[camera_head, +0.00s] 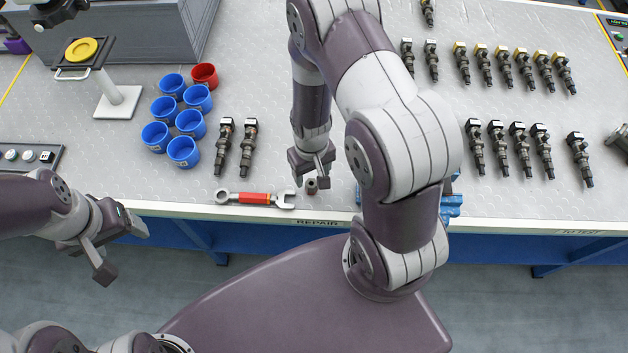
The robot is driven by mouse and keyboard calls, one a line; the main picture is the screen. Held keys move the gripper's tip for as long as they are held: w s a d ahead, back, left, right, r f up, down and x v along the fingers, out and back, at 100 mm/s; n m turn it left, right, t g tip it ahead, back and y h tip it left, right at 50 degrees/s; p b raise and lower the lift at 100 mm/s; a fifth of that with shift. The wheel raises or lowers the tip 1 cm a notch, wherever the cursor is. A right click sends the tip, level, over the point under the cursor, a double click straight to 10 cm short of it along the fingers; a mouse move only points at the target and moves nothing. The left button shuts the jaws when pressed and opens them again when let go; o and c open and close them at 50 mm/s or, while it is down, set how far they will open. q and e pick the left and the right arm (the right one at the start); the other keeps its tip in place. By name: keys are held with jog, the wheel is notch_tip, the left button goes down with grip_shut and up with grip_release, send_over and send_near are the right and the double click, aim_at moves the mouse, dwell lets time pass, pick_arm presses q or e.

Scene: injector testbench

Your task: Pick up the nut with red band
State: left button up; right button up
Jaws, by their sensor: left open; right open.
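A small dark nut (312,187) with a faint reddish tint stands on the grey bench near its front edge, just right of the wrench. A distinct band on it is too small to make out. My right gripper (311,172) points down close above the nut, with its fingers apart and nothing held. From this angle I cannot tell whether a finger touches the nut. My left gripper (122,250) is open and empty, in front of the bench edge at the left.
A red-handled wrench (255,198) lies left of the nut. A blue fixture (450,205) is partly hidden by my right arm.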

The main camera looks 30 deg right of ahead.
aim_at(312, 186)
jog(key=f+p, duration=0.1)
jog(key=f, duration=0.2)
jog(key=f+p, duration=0.1)
jog(key=f, duration=0.2)
jog(key=shift+s+d+f, duration=0.1)
jog(key=shift+s+d, duration=0.05)
jog(key=shift+s, duration=0.05)
jog(key=shift+f, duration=0.15)
jog(key=shift+a, duration=0.25)
jog(key=shift+c, duration=0.5)
jog(key=c, duration=1)
